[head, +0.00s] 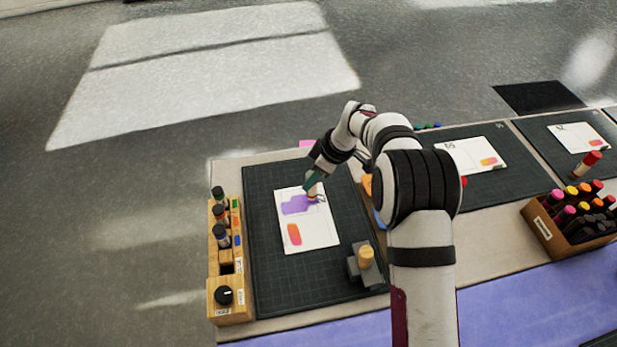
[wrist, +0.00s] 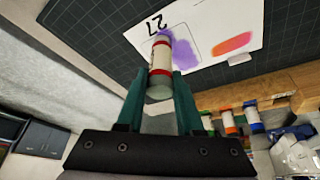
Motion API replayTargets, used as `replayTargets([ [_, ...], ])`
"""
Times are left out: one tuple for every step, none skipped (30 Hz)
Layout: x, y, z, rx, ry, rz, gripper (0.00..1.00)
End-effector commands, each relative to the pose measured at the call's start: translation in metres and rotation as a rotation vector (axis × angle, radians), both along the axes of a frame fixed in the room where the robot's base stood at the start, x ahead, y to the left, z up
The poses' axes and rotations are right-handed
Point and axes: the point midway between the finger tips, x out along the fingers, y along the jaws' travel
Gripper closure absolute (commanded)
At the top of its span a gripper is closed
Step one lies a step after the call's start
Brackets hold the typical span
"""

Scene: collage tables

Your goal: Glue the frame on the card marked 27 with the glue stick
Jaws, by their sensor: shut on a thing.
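The white card marked 27 (head: 318,236) lies flat on a dark gridded mat (head: 266,272). It also shows in the wrist view (wrist: 205,22), with the number near its edge. A purple patch (head: 295,206) covers part of the card near the number, and an orange-red shape (head: 294,234) is beside it. My gripper (wrist: 158,85) is shut on the glue stick (wrist: 160,62), a white tube with red bands. The stick's far end is over the card at the purple patch; contact is hard to tell.
A wooden rack with dark-capped bottles (head: 221,232) stands left of the mat. A grey block with a wooden peg (head: 366,257) stands at the mat's front right. A marker crate (head: 569,229) and other mats with cards (head: 470,153) are to the right.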

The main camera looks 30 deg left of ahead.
Motion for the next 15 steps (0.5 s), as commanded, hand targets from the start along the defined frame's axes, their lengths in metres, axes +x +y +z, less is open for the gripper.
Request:
replayTargets([
  [0.002, 0.003, -0.001, 0.001, -0.001, 0.001, 1.0],
  [0.003, 0.004, -0.001, 0.001, -0.001, 0.001, 1.0],
  [0.005, 0.006, -0.001, 0.001, -0.002, 0.0, 1.0],
  [0.005, 0.006, -0.002, 0.001, -0.001, 0.001, 1.0],
  [0.006, 0.007, -0.002, 0.001, -0.001, 0.0, 1.0],
  [0.006, 0.008, -0.002, 0.001, -0.001, 0.001, 1.0],
  [0.007, 0.009, -0.001, 0.001, -0.001, 0.001, 1.0],
  [0.008, 0.01, -0.001, 0.001, -0.002, 0.0, 1.0],
  [0.01, 0.012, -0.001, 0.001, -0.002, 0.0, 1.0],
  [0.011, 0.014, -0.001, 0.002, -0.002, 0.0, 1.0],
  [0.011, 0.015, -0.001, 0.001, -0.001, 0.001, 1.0],
  [0.013, 0.017, 0.0, 0.001, -0.002, 0.0, 1.0],
  [0.013, 0.018, 0.0, 0.001, -0.002, 0.001, 1.0],
  [0.012, 0.018, 0.0, 0.001, -0.002, 0.001, 1.0],
  [0.011, 0.019, 0.0, 0.001, -0.002, 0.001, 1.0],
])
